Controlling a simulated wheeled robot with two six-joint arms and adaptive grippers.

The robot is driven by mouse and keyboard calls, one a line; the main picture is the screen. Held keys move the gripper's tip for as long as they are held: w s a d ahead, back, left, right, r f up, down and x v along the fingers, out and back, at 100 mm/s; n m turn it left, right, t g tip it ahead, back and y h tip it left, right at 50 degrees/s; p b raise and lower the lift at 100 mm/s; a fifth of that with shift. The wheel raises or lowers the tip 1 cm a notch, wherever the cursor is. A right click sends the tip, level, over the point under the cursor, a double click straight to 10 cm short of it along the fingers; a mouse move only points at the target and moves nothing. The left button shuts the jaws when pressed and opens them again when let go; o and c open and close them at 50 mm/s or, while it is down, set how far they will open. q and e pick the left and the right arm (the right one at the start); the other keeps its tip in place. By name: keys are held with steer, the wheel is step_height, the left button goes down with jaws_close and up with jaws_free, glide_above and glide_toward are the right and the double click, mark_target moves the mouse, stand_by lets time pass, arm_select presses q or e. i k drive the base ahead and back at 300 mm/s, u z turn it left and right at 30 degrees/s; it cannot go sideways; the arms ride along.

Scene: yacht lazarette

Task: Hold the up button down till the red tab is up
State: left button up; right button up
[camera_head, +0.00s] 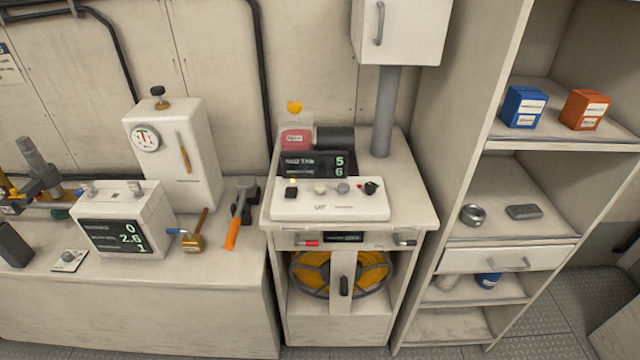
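A white control panel (330,207) sits on top of the middle cabinet. It carries a black square button (291,193) at its left, a pale round button (319,188), a grey round button (343,188) and a black knob (371,188). Small lettering below them is too small to read surely, so I cannot tell which is the up button. A small red piece (307,243) shows on the cabinet front beneath the panel; I cannot tell whether it is the red tab. Neither of my grippers can be made out.
A dark display (318,164) stands behind the panel, with a red box (297,139) behind it. A grey post (385,110) rises at the cabinet's back right. An orange-handled hammer (237,220) lies on the left bench. Open shelves (510,235) stand at right.

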mark_target(319, 188)
steer(key=k, duration=1.35)
steer(key=z, duration=0.4)
steer(key=i, duration=0.5)
steer(key=z, duration=0.65)
steer(key=i, duration=1.15)
steer(key=u, duration=0.4)
